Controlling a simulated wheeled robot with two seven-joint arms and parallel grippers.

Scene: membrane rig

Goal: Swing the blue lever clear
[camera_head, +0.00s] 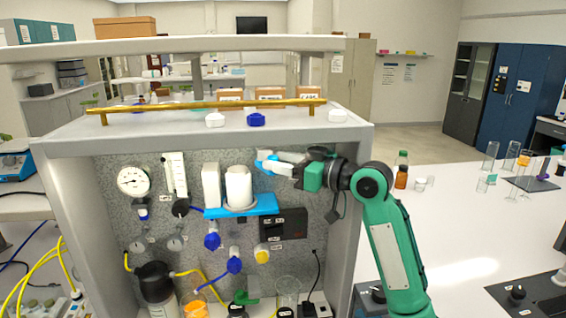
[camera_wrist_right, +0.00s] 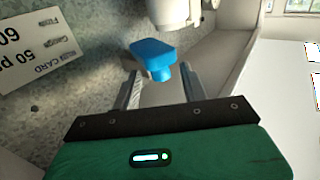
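A blue lever (camera_wrist_right: 152,55) shows in the right wrist view, just ahead of my fingertips and near the gap between them. In the head view its blue end (camera_head: 263,166) shows beside the tips of my right gripper (camera_head: 277,162). My right gripper (camera_wrist_right: 160,88) is open, with its two fingers apart. The lever lies toward the left finger, and I cannot tell whether they touch. A white cylinder (camera_head: 238,187) stands in a blue bracket (camera_head: 212,212) on the panel, left of the gripper. My left gripper is not in view.
The grey rig frame (camera_head: 352,150) surrounds the panel, with a top shelf carrying a brass rail (camera_head: 200,105). A pressure gauge (camera_head: 133,181), blue knobs (camera_head: 212,241) and a black box (camera_head: 290,223) are on the panel. A printed card (camera_wrist_right: 40,45) is near the gripper.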

